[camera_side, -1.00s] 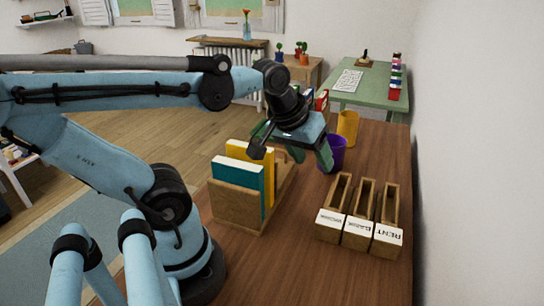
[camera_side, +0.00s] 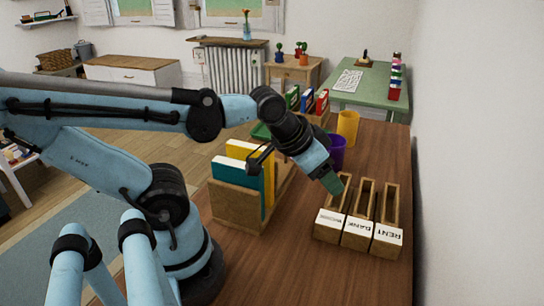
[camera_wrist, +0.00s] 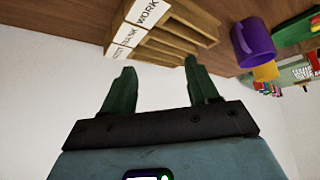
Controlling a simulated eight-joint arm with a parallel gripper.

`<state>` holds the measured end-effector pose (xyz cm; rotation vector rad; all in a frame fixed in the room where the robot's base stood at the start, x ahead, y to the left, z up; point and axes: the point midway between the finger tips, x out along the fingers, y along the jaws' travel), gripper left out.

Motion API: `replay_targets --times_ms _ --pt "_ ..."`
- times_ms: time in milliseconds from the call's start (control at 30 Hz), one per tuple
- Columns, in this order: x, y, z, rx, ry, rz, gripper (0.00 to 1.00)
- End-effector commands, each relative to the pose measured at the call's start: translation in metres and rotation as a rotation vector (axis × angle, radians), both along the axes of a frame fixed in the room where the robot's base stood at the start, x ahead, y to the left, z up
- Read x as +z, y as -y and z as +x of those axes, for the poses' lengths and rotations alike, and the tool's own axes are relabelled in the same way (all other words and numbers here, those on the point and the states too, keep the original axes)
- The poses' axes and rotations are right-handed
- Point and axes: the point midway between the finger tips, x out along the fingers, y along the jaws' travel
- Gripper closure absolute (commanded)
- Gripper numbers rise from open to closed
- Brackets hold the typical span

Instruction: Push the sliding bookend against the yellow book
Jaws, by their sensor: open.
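The yellow book (camera_side: 269,180) stands upright behind a teal book (camera_side: 245,177) in a wooden book holder (camera_side: 232,208) on the brown table. A wooden part of the holder shows to the right of the yellow book. The sliding bookend cannot be made out clearly, and my arm hides part of that area. My gripper (camera_side: 333,184) is to the right of the holder, over the wooden boxes, tilted downward. In the wrist view its two green fingers (camera_wrist: 160,72) are spread, with nothing between them. The books and holder are not in the wrist view.
Three labelled wooden boxes (camera_side: 373,236) stand at the right, by the white wall. A purple cup (camera_side: 338,153) and a yellow cup (camera_side: 348,126) stand behind my gripper. Several coloured binders (camera_side: 308,101) are farther back. The table front is clear.

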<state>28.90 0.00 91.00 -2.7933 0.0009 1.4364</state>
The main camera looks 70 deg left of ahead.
Motion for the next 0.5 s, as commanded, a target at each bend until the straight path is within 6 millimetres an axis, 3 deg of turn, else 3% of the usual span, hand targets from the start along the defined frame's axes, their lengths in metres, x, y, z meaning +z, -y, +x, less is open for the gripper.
replay_targets --times_ms 267,400,500 --pt "0.000 0.000 0.000 0.001 0.000 -0.001 0.41" --pt "0.002 -0.006 0.002 -0.007 -0.010 0.019 0.62" --pt "0.009 -0.022 0.007 -0.042 -0.046 0.081 0.62"
